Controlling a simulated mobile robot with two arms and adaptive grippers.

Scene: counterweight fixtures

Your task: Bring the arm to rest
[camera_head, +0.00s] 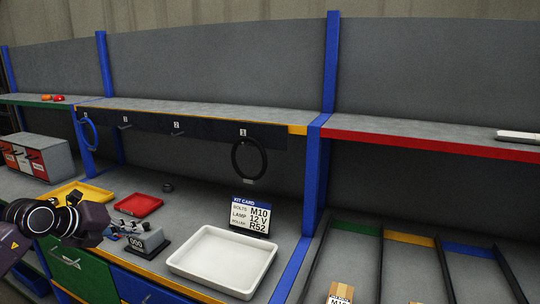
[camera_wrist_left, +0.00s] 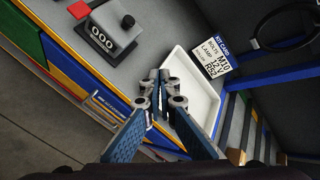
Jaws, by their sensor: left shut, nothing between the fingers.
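My left arm (camera_head: 70,220) comes in from the left in the head view and hangs above the front of the bench. My left gripper (camera_head: 121,229) is beside the small grey counter device in that view. In the left wrist view its blue fingers (camera_wrist_left: 164,92) are closed together with nothing between them. They overlap the near edge of the white tray (camera_wrist_left: 200,107) in the picture. The tray also shows in the head view (camera_head: 189,262) and looks empty. My right gripper is not in view.
The counter (camera_head: 147,243) reads 000 and stands left of the tray. A kit card (camera_head: 250,216) stands behind the tray. A red tray (camera_head: 138,205) and yellow tray (camera_head: 77,192) lie further left. A black ring (camera_head: 235,160) hangs from the shelf. Divided lanes lie at right.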

